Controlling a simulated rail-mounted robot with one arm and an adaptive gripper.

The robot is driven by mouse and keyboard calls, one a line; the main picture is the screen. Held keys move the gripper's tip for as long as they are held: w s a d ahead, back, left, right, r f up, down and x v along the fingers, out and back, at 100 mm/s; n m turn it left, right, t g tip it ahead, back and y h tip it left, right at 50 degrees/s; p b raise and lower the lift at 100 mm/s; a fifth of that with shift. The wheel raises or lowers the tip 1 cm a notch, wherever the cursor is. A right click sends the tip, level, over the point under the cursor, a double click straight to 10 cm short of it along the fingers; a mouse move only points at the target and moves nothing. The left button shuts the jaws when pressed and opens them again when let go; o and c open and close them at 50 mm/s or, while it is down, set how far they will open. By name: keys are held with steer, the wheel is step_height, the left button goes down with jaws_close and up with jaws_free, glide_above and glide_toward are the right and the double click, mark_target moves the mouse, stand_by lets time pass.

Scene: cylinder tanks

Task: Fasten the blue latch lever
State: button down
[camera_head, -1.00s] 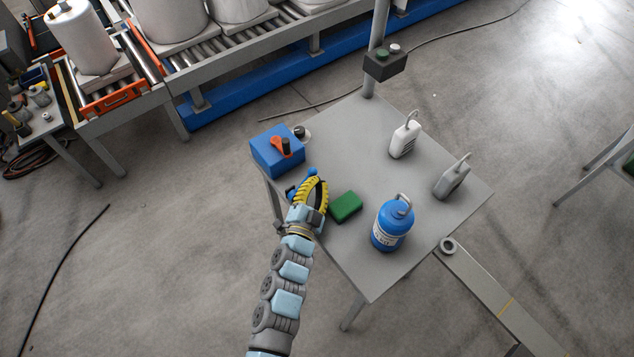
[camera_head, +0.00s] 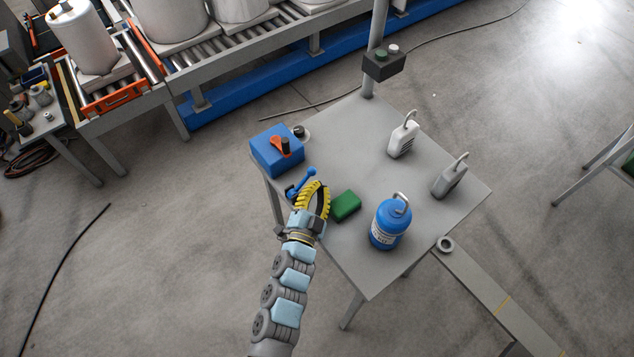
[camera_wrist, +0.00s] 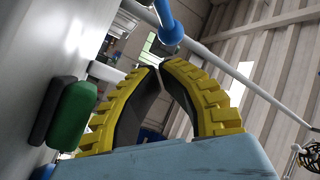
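The blue latch lever (camera_head: 302,183) is at the table's left edge, in front of the blue box. It is a slanted rod with a round knob at its upper right end. My gripper (camera_head: 316,184), with yellow ribbed fingers, is just to the right of and below the lever. In the wrist view my gripper (camera_wrist: 158,66) has its fingertips together with nothing seen between them. A blue rod (camera_wrist: 168,22), apparently the lever, shows just beyond the tips. I cannot tell whether they touch. The lever's lower end is partly hidden by my gripper.
A green block (camera_head: 346,206) lies close to the right of my gripper. A blue bottle (camera_head: 390,226), a white padlock-like container (camera_head: 404,140) and a grey one (camera_head: 449,180) stand further right. The blue box (camera_head: 277,152) bears an orange handle (camera_head: 278,147). The table's middle is clear.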

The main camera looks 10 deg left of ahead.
steer(key=s+a+f, duration=0.1)
steer(key=s, duration=0.9)
steer(key=shift+s, duration=0.35)
